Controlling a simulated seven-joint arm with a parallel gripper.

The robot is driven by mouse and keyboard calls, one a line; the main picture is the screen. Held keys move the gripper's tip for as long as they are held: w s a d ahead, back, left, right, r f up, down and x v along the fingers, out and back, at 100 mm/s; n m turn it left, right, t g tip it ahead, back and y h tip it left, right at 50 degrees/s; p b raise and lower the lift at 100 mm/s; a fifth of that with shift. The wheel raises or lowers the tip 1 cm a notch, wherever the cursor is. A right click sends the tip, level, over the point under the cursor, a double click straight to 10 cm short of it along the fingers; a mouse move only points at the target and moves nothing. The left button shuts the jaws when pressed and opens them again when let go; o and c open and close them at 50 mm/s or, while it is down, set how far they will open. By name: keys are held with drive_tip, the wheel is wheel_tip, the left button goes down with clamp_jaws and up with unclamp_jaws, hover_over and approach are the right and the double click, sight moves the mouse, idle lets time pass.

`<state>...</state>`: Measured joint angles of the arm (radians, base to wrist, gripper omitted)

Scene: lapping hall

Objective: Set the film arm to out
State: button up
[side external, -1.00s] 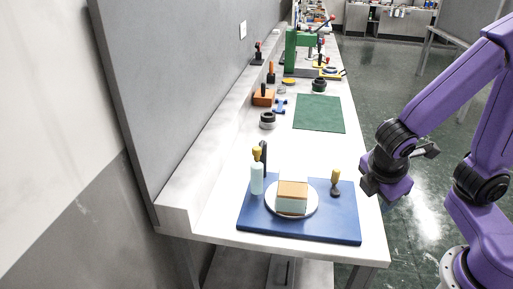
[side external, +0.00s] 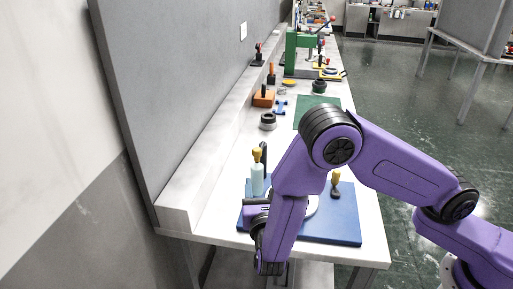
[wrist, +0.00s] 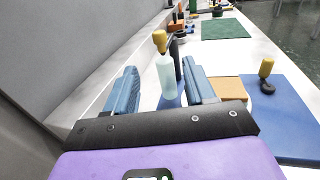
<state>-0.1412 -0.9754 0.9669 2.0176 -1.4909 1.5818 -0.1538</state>
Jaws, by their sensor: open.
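A pale blue bottle-like piece (side external: 257,180) with a yellow top (side external: 257,153) stands at the left of a blue mat (side external: 335,230); a dark upright post (side external: 264,158) is right behind it. A small black lever with a yellow knob (side external: 336,180) stands at the mat's right side and shows in the wrist view (wrist: 267,70). I cannot tell which is the film arm. My gripper (wrist: 159,66) is open and empty, its blue fingers either side of the bottle in the wrist view, apparently short of it. My arm mostly hides it in the side view.
A white round plate (side external: 313,204), mostly hidden by my arm, lies on the mat. A tan-topped block (wrist: 230,87) shows right of my fingers. A green mat (wrist: 225,28) lies farther back. A grey wall panel (side external: 195,70) bounds the left.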

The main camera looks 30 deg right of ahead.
sight(257, 147)
drive_tip(key=x, duration=1.7)
drive_tip(key=shift+w, duration=0.2)
clamp_jaws()
